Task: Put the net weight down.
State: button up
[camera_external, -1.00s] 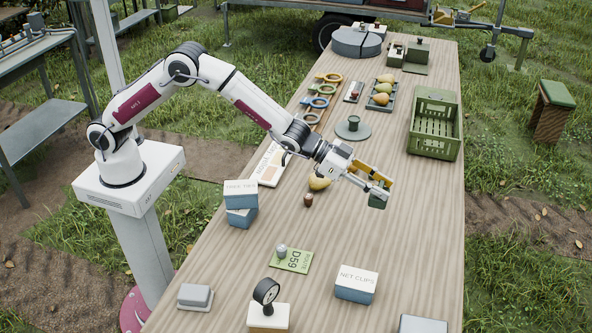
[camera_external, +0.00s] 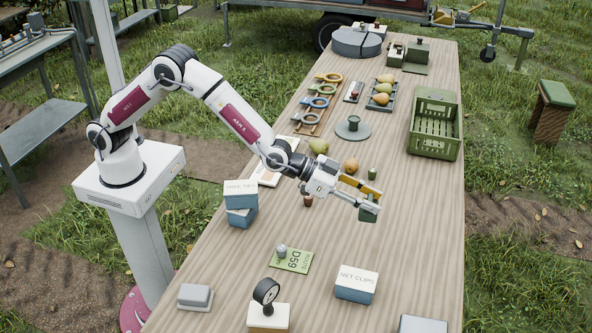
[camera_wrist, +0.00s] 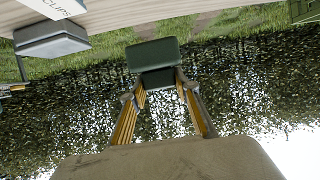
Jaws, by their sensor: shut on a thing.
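The net weight (camera_external: 369,212) is a small dark green block. My gripper (camera_external: 372,197) is shut on it, over the right half of the wooden table (camera_external: 400,235). In the wrist view the block (camera_wrist: 155,55) sits between the tips of my two yellow-sided fingers (camera_wrist: 160,82). The wrist view looks out sideways, with the table at the top of the picture. The block appears held above the table, but I cannot tell the exact gap.
A green crate (camera_external: 433,140) is at the back right. The net clips box (camera_external: 356,284) and D59 card (camera_external: 298,260) are in front. The tabletop right of my gripper is clear.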

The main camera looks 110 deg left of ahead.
jog(key=shift+s+d+f+n+y, duration=0.25)
jog(key=shift+s+f+n+y, duration=0.05)
jog(key=shift+s, duration=0.15)
jog(key=s+a+f+n+y, duration=0.3)
jog(key=s+a+f, duration=0.2)
jog(key=s+a, duration=0.1)
jog(key=shift+a+f+g+y, duration=0.2)
jog(key=shift+a+g+y, duration=0.1)
jog(key=shift+g, duration=0.1)
jog(key=shift+f, duration=0.1)
jog(key=shift+f, duration=3.05)
jog(key=shift+f, duration=0.1)
jog(key=shift+f, duration=1.8)
jog(key=shift+f, duration=0.1)
